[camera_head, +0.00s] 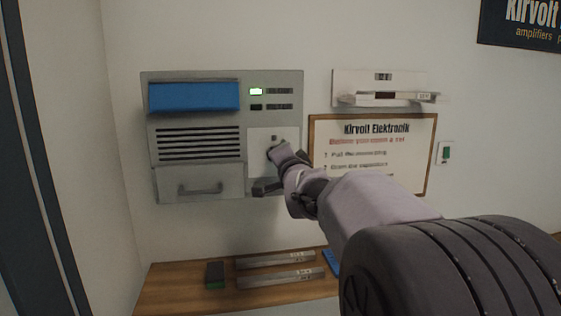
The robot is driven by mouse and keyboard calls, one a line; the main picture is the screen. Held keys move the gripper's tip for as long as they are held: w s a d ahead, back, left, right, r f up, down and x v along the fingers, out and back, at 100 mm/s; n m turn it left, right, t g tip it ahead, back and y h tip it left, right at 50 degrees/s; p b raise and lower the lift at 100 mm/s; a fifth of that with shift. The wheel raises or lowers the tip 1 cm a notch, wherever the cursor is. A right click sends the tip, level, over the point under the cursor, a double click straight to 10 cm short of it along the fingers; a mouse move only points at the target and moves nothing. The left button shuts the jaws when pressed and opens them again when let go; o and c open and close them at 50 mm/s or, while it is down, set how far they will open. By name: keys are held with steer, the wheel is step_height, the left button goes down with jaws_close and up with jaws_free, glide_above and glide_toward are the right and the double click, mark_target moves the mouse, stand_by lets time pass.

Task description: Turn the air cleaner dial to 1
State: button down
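The grey wall unit (222,113) is on the wall, left of centre, and appears to be the air cleaner. It has a blue panel (194,96), dark vent slots (198,143) and a pale square plate (260,142) at lower right. My gripper (267,171) is in front of this plate, with one finger above and a dark one below, spread apart. The dial is not clearly visible; my gripper covers much of the plate. I cannot tell whether the gripper touches anything. No dial numbers are readable.
A drawer front with a handle (200,188) is at the unit's lower left. A white wall device (380,87), a framed sign (420,153) and a green switch (446,153) are to the right. Below, a wooden shelf (175,285) holds metal bars (281,277) and a dark green block (215,274).

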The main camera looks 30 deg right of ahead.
stand_by(0.4)
steer(key=c, duration=1.4)
jaws_free()
steer(key=shift+c, duration=0.2)
steer(key=b+v, duration=0.1)
steer(key=v, duration=1.6)
steer(key=shift+s, duration=0.2)
